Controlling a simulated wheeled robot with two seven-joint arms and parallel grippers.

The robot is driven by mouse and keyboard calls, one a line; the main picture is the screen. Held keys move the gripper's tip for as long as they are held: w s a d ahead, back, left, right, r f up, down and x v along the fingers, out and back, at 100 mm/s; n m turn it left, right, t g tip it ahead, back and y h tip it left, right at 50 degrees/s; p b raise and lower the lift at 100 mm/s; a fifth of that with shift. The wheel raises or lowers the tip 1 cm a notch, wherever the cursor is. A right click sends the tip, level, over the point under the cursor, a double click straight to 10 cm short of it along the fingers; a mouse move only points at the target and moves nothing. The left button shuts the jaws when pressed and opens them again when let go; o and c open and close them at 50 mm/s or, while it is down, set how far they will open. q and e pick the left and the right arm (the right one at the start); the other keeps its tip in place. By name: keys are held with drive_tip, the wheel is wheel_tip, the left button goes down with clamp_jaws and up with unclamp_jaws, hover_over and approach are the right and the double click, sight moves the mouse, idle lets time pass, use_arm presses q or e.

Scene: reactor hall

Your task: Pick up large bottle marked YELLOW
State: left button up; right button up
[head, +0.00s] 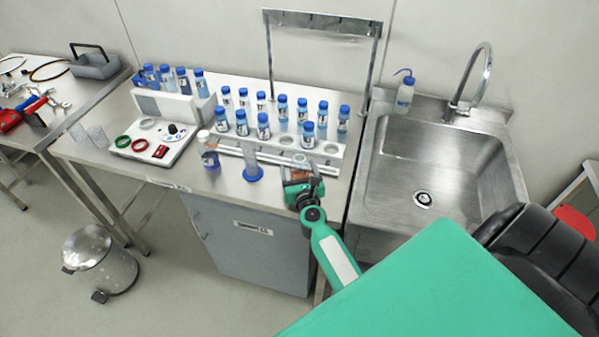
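Several blue-capped bottles stand upright in a white rack (325,148) on the steel bench; one is near the rack's front middle (263,127) and another at its right end (343,122). Their labels are too small to read, so I cannot tell which is marked YELLOW. A bottle with a pale orange cap (209,155) stands left of the rack's front. My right gripper (300,176) is at the bench's front edge, just in front of the rack's right part. Its fingers are too small to tell whether they are open. My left gripper is out of view.
A clear cylinder on a blue foot (253,173) stands left of my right gripper. A white device (150,145) is farther left, with more blue-capped bottles behind it. A metal frame (271,60) rises behind the rack. A sink (435,175) lies to the right.

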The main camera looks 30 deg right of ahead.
drive_tip(key=c, duration=1.1)
drive_tip(key=shift+r, duration=0.15)
